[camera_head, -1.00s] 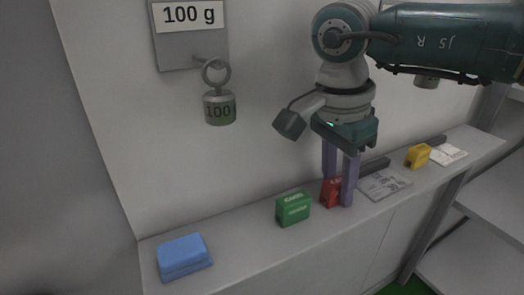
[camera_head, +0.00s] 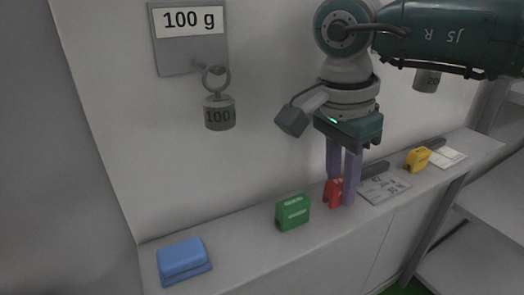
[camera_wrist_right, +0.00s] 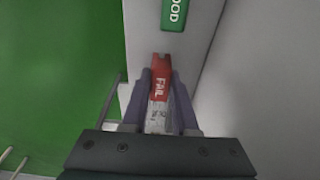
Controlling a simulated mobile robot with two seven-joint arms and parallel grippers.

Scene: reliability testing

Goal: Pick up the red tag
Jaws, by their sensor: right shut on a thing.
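The red tag (camera_head: 333,192), a small red block, is on the narrow shelf in the head view, partly hidden behind a finger. In the right wrist view the red tag (camera_wrist_right: 160,80) reads "FAIL" and lies between the two fingers. My right gripper (camera_head: 343,198) points down and is shut on the tag at shelf height. It also shows in the right wrist view (camera_wrist_right: 161,88). I cannot tell whether the tag still touches the shelf. My left gripper is not in view.
A green tag (camera_head: 293,212) stands just left of the red one, and a blue block (camera_head: 184,260) farther left. A printed plate (camera_head: 384,188), a yellow tag (camera_head: 418,158) and a white card (camera_head: 447,155) lie right. A 100 g weight (camera_head: 219,112) hangs on the wall.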

